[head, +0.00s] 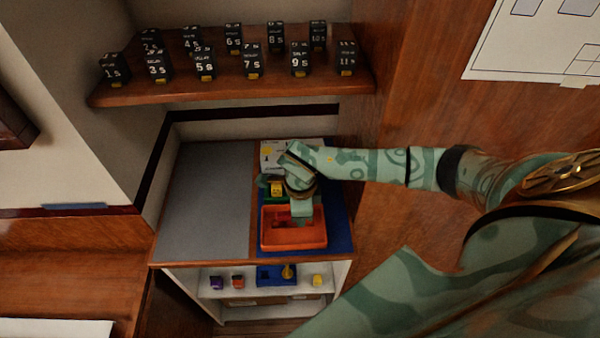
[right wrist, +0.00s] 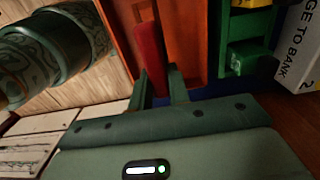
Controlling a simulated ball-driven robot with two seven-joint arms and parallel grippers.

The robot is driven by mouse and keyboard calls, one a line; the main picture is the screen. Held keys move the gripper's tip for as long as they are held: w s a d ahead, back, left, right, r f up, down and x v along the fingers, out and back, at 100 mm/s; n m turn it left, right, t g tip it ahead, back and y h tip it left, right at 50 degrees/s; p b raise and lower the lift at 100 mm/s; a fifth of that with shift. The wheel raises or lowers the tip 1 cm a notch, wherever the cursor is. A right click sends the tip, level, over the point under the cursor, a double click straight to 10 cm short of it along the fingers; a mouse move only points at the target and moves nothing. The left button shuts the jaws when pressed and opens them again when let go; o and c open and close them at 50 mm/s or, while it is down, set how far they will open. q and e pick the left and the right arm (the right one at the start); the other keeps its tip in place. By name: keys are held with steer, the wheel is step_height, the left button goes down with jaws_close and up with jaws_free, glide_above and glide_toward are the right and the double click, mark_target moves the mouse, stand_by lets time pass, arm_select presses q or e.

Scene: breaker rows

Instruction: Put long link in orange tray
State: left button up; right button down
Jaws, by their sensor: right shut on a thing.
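The orange tray (head: 293,241) sits on the blue mat on the counter, and its wall and floor also show in the right wrist view (right wrist: 186,55). My right gripper (head: 302,212) points down over the back part of the tray. In the right wrist view its fingers (right wrist: 161,86) are shut on a red bar (right wrist: 150,48), which looks like the long link. The red bar lies within the tray's outline; I cannot tell whether it touches the tray floor. Something reddish shows inside the tray in the head view, partly hidden by the gripper. My left gripper is not in view.
The grey counter (head: 205,200) at left is clear. Numbered black blocks stand on the upper shelf (head: 230,87). Small coloured items sit on the lower shelf.

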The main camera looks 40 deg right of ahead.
steer(key=shift+w+d+f, duration=0.15)
steer(key=shift+f, duration=0.2)
step_height(320, 180, down, 3)
steer(key=shift+w+d+f, duration=0.15)
steer(key=shift+f, duration=0.1)
steer(key=c, duration=1.3)
jaws_free()
step_height(320, 180, up, 12)
steer(key=p, duration=1.1)
